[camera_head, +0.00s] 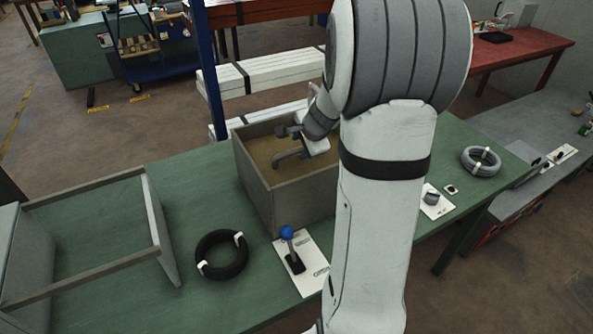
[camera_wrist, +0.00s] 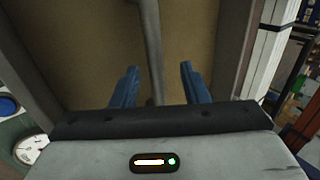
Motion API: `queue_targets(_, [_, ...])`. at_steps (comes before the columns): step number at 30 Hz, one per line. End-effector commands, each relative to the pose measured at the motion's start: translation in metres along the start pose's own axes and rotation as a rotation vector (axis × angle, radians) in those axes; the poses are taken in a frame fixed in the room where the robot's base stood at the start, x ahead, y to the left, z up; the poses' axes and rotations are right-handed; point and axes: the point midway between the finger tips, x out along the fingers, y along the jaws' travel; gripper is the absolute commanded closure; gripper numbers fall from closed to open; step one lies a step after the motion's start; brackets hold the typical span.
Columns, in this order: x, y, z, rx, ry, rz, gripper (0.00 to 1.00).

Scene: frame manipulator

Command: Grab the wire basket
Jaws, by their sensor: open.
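I cannot make out a wire basket in either view. My gripper (camera_head: 289,146) reaches over a grey open-topped box (camera_head: 305,195) with a tan inside, near the middle of the green table. In the wrist view my gripper (camera_wrist: 158,85) has its two blue fingers apart. A grey bar (camera_wrist: 150,40) runs over the tan surface towards the gap between the fingers. I cannot tell whether the bar touches them or what it belongs to. My arm hides the box's right side and part of the table in the head view.
On the green table (camera_head: 200,190) are a grey frame (camera_head: 158,225) at left, a black coil (camera_head: 222,254), a blue-knobbed lever (camera_head: 290,250) in front of the box, and a grey coil (camera_head: 481,161) at right. A blue post (camera_head: 207,70) stands behind the table.

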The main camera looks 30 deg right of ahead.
Motion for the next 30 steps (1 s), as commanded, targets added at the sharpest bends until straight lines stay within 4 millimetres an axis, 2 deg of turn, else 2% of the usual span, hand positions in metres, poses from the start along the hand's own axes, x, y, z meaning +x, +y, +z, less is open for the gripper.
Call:
queue_targets(10, [0.048,0.005,0.004,-0.003,-0.001,0.001,0.59])
queue_targets(20, [0.053,0.005,0.004,-0.003,0.0,0.001,0.6])
queue_targets(30, [0.053,0.005,0.003,-0.002,0.0,0.001,0.88])
